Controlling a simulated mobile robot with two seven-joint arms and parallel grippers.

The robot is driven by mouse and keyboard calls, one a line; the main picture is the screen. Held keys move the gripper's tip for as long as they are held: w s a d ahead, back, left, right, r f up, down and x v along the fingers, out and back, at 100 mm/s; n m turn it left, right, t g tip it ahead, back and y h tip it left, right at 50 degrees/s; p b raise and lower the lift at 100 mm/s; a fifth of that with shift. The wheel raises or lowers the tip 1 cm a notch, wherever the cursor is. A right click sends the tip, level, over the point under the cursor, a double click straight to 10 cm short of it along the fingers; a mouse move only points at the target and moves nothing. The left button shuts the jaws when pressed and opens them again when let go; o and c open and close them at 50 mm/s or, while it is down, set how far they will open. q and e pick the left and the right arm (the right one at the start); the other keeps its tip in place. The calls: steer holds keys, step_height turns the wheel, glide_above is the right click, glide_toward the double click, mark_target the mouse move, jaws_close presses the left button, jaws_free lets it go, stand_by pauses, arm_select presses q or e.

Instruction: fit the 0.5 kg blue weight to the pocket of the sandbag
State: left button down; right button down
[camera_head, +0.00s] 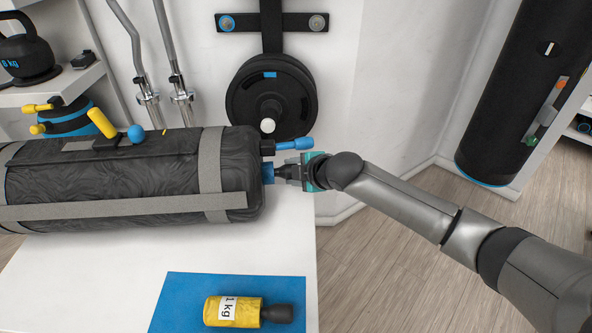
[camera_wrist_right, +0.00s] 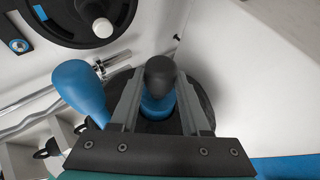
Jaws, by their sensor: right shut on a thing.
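The dark grey sandbag (camera_head: 110,170) lies on its side on the white bench, with its right end face toward my right gripper (camera_head: 284,173). That gripper is shut on the blue weight (camera_head: 268,174) by its black knob end. The weight points left at the end of the bag, and its far part is hidden, so I cannot tell how deep it sits in the pocket. In the right wrist view the blue weight (camera_wrist_right: 157,106) and its black knob show between the fingers (camera_wrist_right: 158,95), in front of the bag's dark end (camera_wrist_right: 203,100). My left gripper is not in view.
A blue-handled peg (camera_head: 293,144) sticks out just above my right gripper. A yellow 1 kg weight (camera_head: 232,311) lies on a blue mat (camera_head: 180,300). A black plate (camera_head: 271,98) hangs on the wall behind. A punching bag (camera_head: 520,90) hangs at right.

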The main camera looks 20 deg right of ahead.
mark_target(279, 171)
steer(key=shift+w+a+r, duration=0.1)
steer(key=shift+a+r, duration=0.1)
steer(key=shift+w+a, duration=0.25)
steer(key=shift+a, duration=0.7)
steer(key=shift+a, duration=0.3)
steer(key=shift+c, duration=1.5)
jaws_free()
steer(key=shift+f, duration=0.1)
steer(key=shift+s+d+f, duration=0.1)
steer(key=shift+f, duration=0.1)
steer(key=shift+s+d+r+p, duration=0.1)
steer(key=shift+s+r+p, duration=0.25)
steer(key=shift+r+p, duration=0.1)
steer(key=p+v, duration=0.3)
steer(key=v, duration=1.1)
steer(key=shift+r, duration=0.1)
